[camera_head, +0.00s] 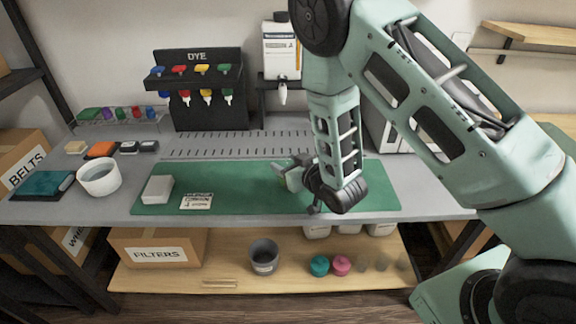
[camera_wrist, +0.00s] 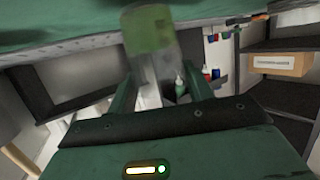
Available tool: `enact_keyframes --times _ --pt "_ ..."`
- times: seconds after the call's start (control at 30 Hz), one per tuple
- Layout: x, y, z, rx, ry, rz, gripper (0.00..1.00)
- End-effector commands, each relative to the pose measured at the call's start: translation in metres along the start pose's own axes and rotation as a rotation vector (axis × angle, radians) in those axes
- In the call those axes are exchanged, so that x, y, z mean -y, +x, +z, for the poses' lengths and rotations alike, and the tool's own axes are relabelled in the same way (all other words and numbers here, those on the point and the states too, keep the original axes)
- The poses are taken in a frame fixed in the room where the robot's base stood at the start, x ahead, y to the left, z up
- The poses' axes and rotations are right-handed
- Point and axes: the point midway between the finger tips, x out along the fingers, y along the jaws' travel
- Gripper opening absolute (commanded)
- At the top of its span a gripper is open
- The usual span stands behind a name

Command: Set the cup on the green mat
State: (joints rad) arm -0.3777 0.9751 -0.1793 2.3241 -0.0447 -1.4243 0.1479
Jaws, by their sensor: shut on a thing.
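My gripper (camera_head: 284,172) is low over the green mat (camera_head: 235,195), at its middle right. In the wrist view my gripper (camera_wrist: 158,82) is shut on a see-through cup (camera_wrist: 147,32) with an olive-green part at its far end. I cannot tell whether the cup touches the mat.
A pale block (camera_head: 157,189) and a label card (camera_head: 196,202) lie on the mat's left part. A white bowl (camera_head: 99,178) stands left of the mat. A dye rack (camera_head: 197,88) and a white dispenser (camera_head: 282,50) stand behind. The mat's middle left is clear.

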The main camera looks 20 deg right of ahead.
Motion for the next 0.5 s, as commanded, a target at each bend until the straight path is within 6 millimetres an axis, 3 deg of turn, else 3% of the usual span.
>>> enact_keyframes --times 0.47,0.5 --pt "0.0000 0.0028 0.0096 0.000 0.001 0.000 0.23" --pt "0.0000 0.0026 0.0090 0.000 0.000 0.000 0.56"
